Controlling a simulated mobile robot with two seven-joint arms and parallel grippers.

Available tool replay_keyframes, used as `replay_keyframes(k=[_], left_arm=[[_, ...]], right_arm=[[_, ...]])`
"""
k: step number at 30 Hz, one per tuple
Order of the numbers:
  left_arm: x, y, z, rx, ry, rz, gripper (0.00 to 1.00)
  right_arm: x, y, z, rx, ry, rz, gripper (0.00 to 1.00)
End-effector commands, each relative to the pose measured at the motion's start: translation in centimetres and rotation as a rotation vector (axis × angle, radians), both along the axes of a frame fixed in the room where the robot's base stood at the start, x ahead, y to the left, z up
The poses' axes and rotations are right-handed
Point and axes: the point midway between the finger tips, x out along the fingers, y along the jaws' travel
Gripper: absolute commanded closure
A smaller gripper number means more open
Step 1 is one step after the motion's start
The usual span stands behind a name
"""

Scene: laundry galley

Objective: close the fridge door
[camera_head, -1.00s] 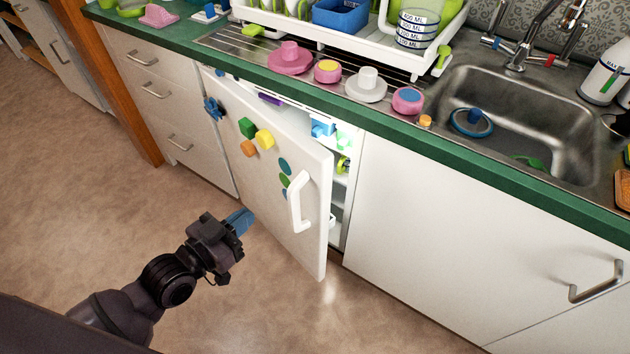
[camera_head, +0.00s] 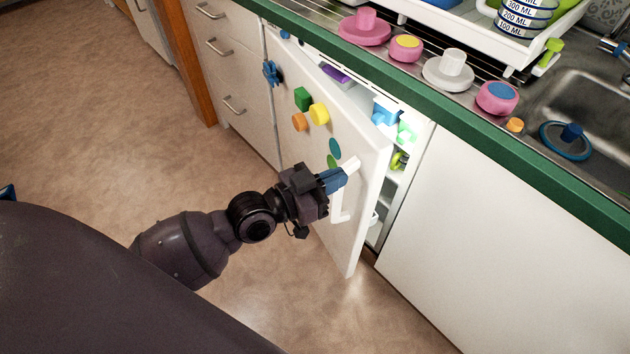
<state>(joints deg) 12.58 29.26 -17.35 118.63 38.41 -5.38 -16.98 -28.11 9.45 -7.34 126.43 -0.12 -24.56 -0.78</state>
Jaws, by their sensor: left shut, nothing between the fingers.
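The white fridge door (camera_head: 362,228) stands partly open under the counter, hinged on its left, with a gap on its right side showing the lit shelves (camera_head: 398,158). Its white handle (camera_head: 341,210) is near the door's free edge. My left gripper (camera_head: 340,178) is shut and empty, with its blue fingertips in front of the door by the handle's upper part. It hides part of the handle. I cannot tell whether the fingers touch the door or handle. My right gripper is not clearly seen; only a small blue and dark piece shows at the left edge.
Colored magnets (camera_head: 302,98) sit on the door. The green counter edge (camera_head: 420,98) runs above, with pink and white cups and saucers (camera_head: 448,70) and a sink (camera_head: 590,110). Drawers (camera_head: 232,75) stand left of the fridge, a closed white cabinet (camera_head: 500,235) right. The floor (camera_head: 110,115) is clear.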

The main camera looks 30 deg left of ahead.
Motion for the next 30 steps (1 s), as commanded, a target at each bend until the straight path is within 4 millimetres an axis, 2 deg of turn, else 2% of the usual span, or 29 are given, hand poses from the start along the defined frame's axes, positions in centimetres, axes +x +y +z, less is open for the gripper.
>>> replay_keyframes(k=[3,10,26,30], left_arm=[[1.8,-1.2,-0.1,-0.003,0.002,0.0,1.0],[4.0,-2.5,-0.2,-0.001,0.002,0.002,1.0],[4.8,-3.0,0.0,0.001,0.001,0.002,1.0],[5.6,-3.3,0.2,0.0,-0.005,0.022,1.0]], right_arm=[[0.0,0.1,0.0,-0.003,-0.001,0.004,1.0],[0.4,0.2,0.1,-0.007,-0.012,0.013,1.0],[0.9,0.3,0.3,-0.011,-0.023,0.02,1.0],[1.2,0.3,0.9,-0.008,-0.035,0.019,1.0]])
